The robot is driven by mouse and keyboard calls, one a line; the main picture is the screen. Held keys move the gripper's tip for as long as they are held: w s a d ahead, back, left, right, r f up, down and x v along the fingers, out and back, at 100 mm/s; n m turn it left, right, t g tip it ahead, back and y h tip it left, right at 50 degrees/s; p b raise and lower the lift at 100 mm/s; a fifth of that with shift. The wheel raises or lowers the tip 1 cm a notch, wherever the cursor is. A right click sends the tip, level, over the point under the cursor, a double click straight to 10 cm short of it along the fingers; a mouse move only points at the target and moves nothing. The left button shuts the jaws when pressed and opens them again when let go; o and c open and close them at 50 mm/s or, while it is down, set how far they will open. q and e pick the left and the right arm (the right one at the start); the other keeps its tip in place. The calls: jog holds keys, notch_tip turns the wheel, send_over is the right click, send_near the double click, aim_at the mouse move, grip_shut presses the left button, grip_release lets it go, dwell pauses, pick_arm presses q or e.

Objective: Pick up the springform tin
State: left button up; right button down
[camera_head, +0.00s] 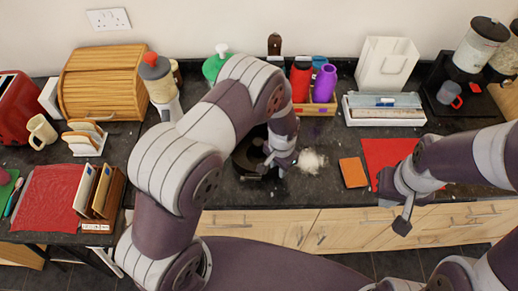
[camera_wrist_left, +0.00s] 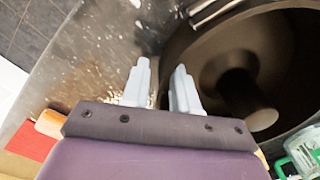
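The springform tin is a dark round pan (camera_head: 243,160) on the granite worktop, partly hidden behind my left arm. In the left wrist view the tin (camera_wrist_left: 205,30) fills the upper right, with a dark tube in its middle. My left gripper (camera_head: 277,168) is at the tin's right side. In the left wrist view its two fingers (camera_wrist_left: 162,72) are apart with a gap between them, and the tin's rim runs close to that gap. I cannot tell whether they touch it. My right gripper (camera_head: 404,218) hangs in front of the worktop edge, away from the tin.
White powder (camera_head: 310,160) is spilled right of the tin. An orange block (camera_head: 353,172) and a red mat (camera_head: 388,155) lie further right. A box with red and purple bottles (camera_head: 315,107) stands behind. A green-lidded jar (camera_head: 212,68) is behind my left arm.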

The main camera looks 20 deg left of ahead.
pick_arm(q)
jog(key=shift+s, duration=0.1)
grip_shut()
jog(key=shift+r, duration=0.1)
